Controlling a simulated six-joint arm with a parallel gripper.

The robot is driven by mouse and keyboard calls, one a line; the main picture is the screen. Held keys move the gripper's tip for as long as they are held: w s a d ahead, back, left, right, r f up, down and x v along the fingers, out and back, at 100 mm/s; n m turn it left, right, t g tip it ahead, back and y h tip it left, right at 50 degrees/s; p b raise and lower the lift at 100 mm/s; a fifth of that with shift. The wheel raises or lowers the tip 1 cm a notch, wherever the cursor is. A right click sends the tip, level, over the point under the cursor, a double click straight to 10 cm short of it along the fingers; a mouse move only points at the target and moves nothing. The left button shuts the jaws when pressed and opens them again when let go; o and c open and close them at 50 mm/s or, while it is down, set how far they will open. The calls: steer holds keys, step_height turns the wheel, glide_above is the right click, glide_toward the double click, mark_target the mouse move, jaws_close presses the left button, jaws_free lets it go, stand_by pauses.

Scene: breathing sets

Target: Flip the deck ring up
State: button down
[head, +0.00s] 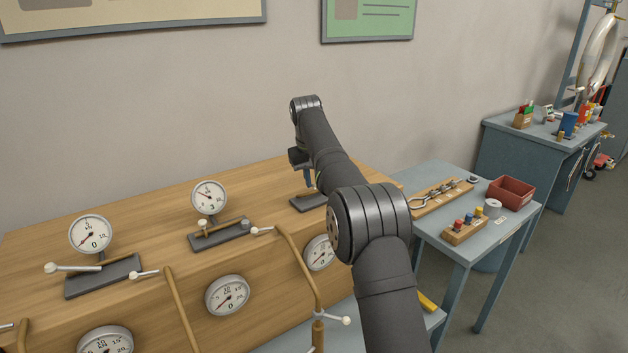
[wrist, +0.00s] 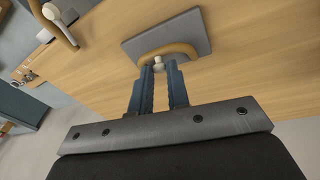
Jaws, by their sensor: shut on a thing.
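The deck ring (wrist: 180,47) is a brass-coloured bow with a pale knob at its near side, on a grey plate (wrist: 188,27) in the wrist view. My gripper (wrist: 159,70) is shut on the deck ring at the pale knob, which shows between its blue fingertips. In the head view the same grey plate (head: 307,203) lies on the wooden deck, and my gripper (head: 308,180) reaches down to it. My arm hides the ring there, so its tilt is hard to tell.
The wooden deck (head: 150,225) carries several dial gauges (head: 209,196) on grey plates, with brass pipes and white-tipped levers (head: 72,268) along its front. To the right, a blue-grey table (head: 437,174) holds a red bin (head: 511,192) and wooden racks (head: 465,230). The wall stands behind.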

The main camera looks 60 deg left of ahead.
stand_by(0.4)
steer(key=c, duration=1.4)
jaws_free()
steer(key=shift+o, duration=0.2)
step_height(320, 180, up, 7)
steer(key=s, duration=0.1)
steer(key=shift+d+r, duration=0.2)
steer(key=shift+d, duration=0.1)
steer(key=shift+s, duration=0.1)
